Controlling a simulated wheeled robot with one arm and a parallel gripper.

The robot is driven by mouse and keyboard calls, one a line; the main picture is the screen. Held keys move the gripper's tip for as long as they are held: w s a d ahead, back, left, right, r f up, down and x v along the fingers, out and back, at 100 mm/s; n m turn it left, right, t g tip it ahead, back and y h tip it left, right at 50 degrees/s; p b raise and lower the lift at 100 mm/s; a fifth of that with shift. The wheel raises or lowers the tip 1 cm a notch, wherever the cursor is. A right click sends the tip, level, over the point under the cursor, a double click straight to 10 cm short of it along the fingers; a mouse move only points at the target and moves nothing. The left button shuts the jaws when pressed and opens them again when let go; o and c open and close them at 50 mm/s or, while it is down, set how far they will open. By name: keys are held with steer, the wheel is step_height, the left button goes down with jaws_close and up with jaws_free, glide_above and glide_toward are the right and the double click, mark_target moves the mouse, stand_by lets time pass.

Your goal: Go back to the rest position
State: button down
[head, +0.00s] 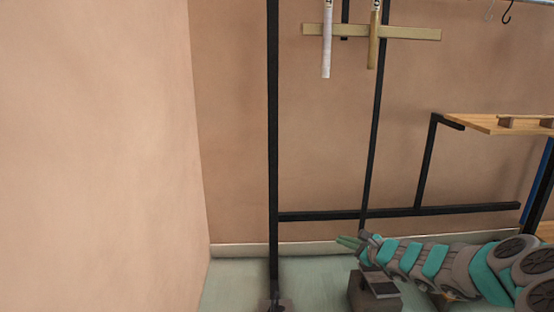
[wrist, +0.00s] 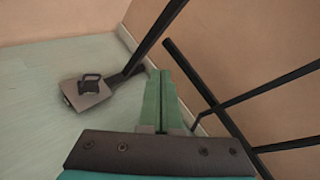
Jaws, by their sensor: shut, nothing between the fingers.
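My gripper (head: 349,242) is at the lower right in the head view, at the end of my teal and grey arm, which reaches in from the right. In the wrist view its two green fingers (wrist: 160,98) lie together with nothing between them. It hangs in the air near the black frame, above the pale green floor. No held object shows in either view.
A black metal frame (head: 273,150) stands against the tan wall. Two hanging tubes, one white (head: 327,45) and one brass (head: 374,40), hang by a wooden bar (head: 415,33). A wooden shelf (head: 480,123) is at right. A grey foot plate (wrist: 90,95) lies on the floor.

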steer(key=s+a+r+n+g+y+p, duration=0.1)
steer(key=s+a+r+n+g+y, duration=0.1)
steer(key=s+a+r+n, duration=0.4)
steer(key=s+a+r+n+g+y, duration=0.15)
steer(key=a+r, duration=0.25)
steer(key=a, duration=0.4)
steer(key=s+a+r+n+g+p, duration=0.15)
steer(key=s+a+n+g, duration=0.5)
steer(key=s, duration=0.75)
steer(key=s+d+f+n+g+h, duration=0.15)
steer(key=s+n, duration=0.25)
steer(key=s, duration=0.5)
steer(key=s+d+f+n+g+h, duration=0.1)
steer(key=s+f+n+h, duration=0.2)
steer(key=s, duration=0.6)
steer(key=s+d+n+g+h+p, duration=0.1)
steer(key=s+d+h, duration=0.5)
steer(key=s+d, duration=0.6)
steer(key=shift+d+f+n+p, duration=0.25)
steer(key=shift+n+p, duration=0.2)
steer(key=shift+n, duration=0.35)
steer(key=shift+g, duration=0.25)
